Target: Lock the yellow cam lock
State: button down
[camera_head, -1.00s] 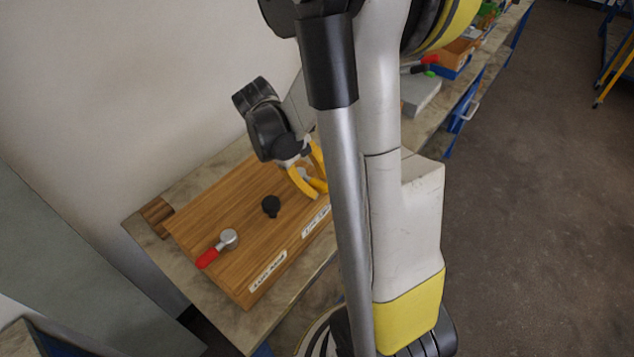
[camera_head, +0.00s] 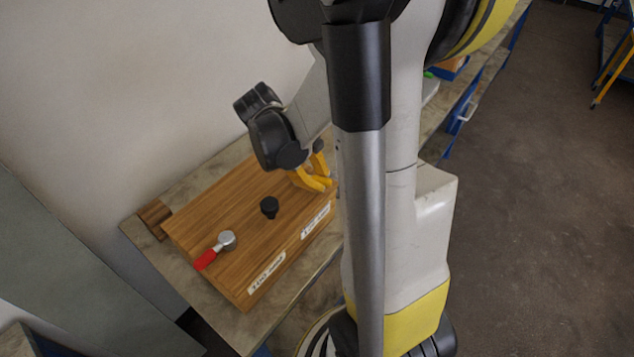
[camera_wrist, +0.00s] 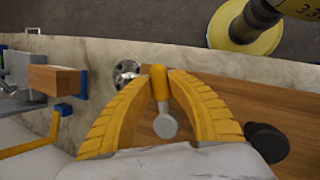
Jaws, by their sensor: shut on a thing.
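The yellow cam lock (camera_wrist: 158,82) shows in the wrist view as a yellow handle with a round silver end. Its handle sits between the yellow fingertips of my gripper (camera_wrist: 161,76), which is shut on it. The silver end lies nearer the palm, above the wooden board (camera_wrist: 240,96). In the head view my gripper (camera_head: 323,183) is low over the board's far right end. The cam lock cannot be made out there behind the fingers and wrist.
A red-handled silver cam lock (camera_head: 227,240) and a black knob (camera_head: 269,207) stand on the board, left of my gripper. White labels (camera_head: 266,273) line its front face. A silver round fitting (camera_wrist: 127,72) is beside the left finger. The wall is behind the bench (camera_head: 135,230).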

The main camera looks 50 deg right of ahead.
aim_at(312, 171)
jog(key=d+n+t, duration=0.1)
jog(key=n, duration=0.1)
jog(key=w+d+n+t+h, duration=0.1)
jog(key=n, duration=0.1)
jog(key=shift+n, duration=0.3)
jog(key=n+t, duration=0.1)
jog(key=n, duration=0.1)
jog(key=w+d+n, duration=0.1)
jog(key=shift+w+n+t+b, duration=0.3)
jog(key=shift+n+t+b, duration=0.05)
jog(key=shift+n+t, duration=0.05)
jog(key=n, duration=0.1)
jog(key=w+n+t, duration=0.1)
jog(key=n, duration=0.1)
jog(key=shift+w+d, duration=0.25)
jog(key=shift+w+n+t+y, duration=0.25)
jog(key=shift+w+n+t, duration=0.1)
jog(key=shift+n, duration=0.35)
jog(key=shift+w+n+t+y, duration=0.25)
jog(key=shift+n+t, duration=0.1)
jog(key=shift+n, duration=0.35)
jog(key=c, duration=1.2)
grip_release()
jog(key=shift+w, duration=0.15)
jog(key=shift+c, duration=0.2)
